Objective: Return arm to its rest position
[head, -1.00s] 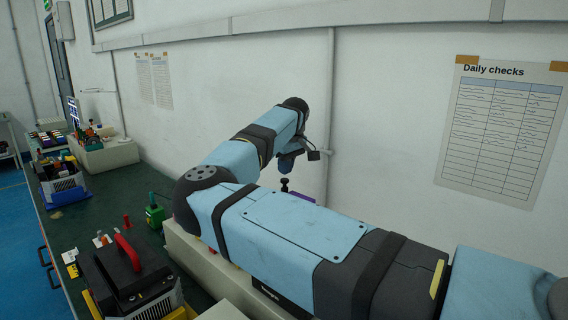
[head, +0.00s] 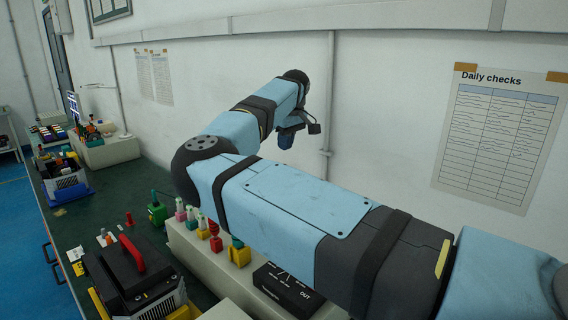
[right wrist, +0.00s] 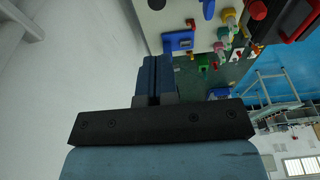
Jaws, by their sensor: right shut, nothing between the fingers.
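My right arm (head: 290,195) is light blue and dark grey and reaches in from the right, bent at the elbow, above the bench. Its gripper (head: 288,138) hangs at the far end of the forearm, in front of the white wall. In the right wrist view, the two blue fingers (right wrist: 154,78) are pressed together with nothing between them. The gripper is clear of the bench items. My left gripper is not in view.
A beige panel (head: 190,246) with several coloured connectors and a black box (head: 287,289) lies below my arm. A black unit with a red handle (head: 130,254) stands at the front left of the green bench (head: 85,222). A wall pipe (head: 329,165) runs behind the gripper.

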